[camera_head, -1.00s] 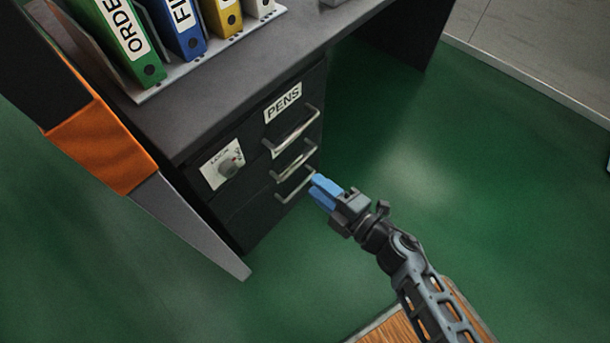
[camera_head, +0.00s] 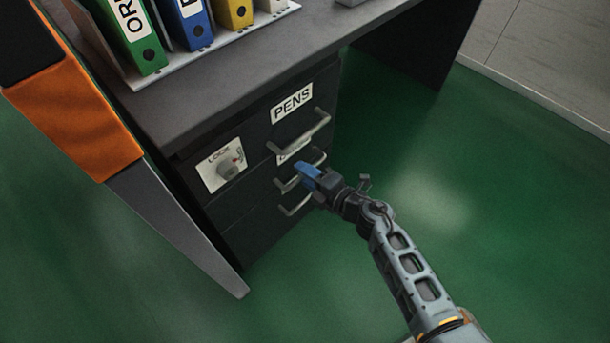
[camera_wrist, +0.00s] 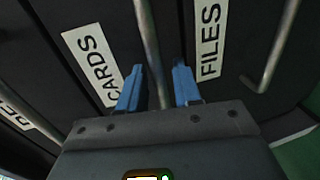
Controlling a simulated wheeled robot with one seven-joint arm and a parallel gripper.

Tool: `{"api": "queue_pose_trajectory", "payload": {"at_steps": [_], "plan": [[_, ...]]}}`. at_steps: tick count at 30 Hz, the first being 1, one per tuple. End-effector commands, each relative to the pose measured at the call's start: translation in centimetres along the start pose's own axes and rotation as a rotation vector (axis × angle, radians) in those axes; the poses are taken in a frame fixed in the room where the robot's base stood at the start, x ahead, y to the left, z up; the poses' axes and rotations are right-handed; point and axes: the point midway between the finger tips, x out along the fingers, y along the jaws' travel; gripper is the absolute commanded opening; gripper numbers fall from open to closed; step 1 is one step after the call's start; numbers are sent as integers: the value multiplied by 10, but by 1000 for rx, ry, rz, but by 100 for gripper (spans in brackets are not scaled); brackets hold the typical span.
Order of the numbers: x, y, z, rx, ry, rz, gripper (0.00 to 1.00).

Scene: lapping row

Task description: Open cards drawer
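The cards drawer is the middle of three dark drawers; its "CARDS" label (camera_wrist: 92,62) is readable in the wrist view and mostly covered in the head view. Its front looks flush with the others. Its metal bar handle (camera_wrist: 151,50) runs between the two blue fingers of my gripper (camera_wrist: 158,88), one on each side. The fingers are apart, with gaps visible beside the bar. In the head view my gripper (camera_head: 310,176) is at the middle handle (camera_head: 286,184) and hides part of it.
The pens drawer (camera_head: 292,103) is above, with its handle (camera_head: 308,132). The files label (camera_wrist: 210,38) and lower handle (camera_wrist: 272,55) are beyond the right finger. A lock plate (camera_head: 221,166) is left of the handles. Binders (camera_head: 185,22) stand on the desk (camera_head: 240,75). Green floor right is clear.

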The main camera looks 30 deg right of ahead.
Motion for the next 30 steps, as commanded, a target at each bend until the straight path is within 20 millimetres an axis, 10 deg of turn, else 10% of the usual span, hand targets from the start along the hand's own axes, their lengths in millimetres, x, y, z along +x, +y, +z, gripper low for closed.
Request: {"api": "queue_pose_trajectory", "payload": {"at_steps": [10, 20, 30], "plan": [[4, 0, 0, 1, -1, 0, 32], [4, 0, 0, 1, 0, 0, 1], [4, 0, 0, 1, 0, -1, 0]]}}
